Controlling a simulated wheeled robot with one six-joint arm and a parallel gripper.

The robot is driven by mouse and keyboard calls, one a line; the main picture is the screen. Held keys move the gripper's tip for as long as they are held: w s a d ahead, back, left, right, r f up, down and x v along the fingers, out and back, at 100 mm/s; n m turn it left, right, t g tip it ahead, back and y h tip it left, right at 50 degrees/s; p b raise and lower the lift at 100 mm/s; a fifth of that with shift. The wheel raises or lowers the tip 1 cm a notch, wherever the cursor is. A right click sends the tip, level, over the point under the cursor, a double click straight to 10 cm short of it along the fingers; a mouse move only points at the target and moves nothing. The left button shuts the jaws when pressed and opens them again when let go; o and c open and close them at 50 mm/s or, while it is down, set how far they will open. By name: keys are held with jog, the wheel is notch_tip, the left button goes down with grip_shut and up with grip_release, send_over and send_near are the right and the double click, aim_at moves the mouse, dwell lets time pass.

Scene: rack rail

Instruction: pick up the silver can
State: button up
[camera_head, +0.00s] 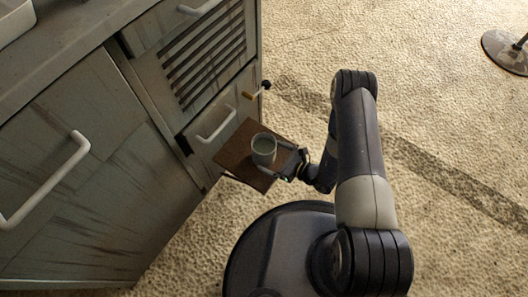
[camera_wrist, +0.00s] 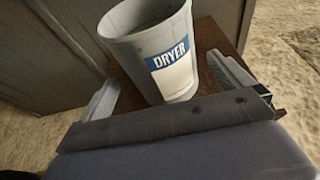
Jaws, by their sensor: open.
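The silver can (camera_head: 264,149) is a pale grey, open-topped cup. It stands upright on a small brown board (camera_head: 232,152) beside the cabinet. In the wrist view the can (camera_wrist: 148,48) shows a blue and white label reading "DRYER"; its top is cut off by the frame edge. My gripper (camera_head: 270,158) is at the board, on the can's near right side. In the wrist view its two pale fingers lie apart, one on each side of the can's lower part, with visible gaps. I cannot tell how far the fingertips reach past the can.
A worn grey cabinet (camera_head: 85,195) with white handles (camera_head: 216,125) and a slatted vent fills the left. A small orange-brown peg (camera_head: 254,95) sticks out above the board. Carpet (camera_head: 430,90) lies open at right, with a round stand base (camera_head: 508,50) far off.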

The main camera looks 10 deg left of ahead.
aim_at(256, 148)
jog(key=shift+b+x, duration=0.75)
jog(key=shift+x, duration=1.65)
jog(key=shift+r, duration=0.1)
jog(key=c, duration=1.6)
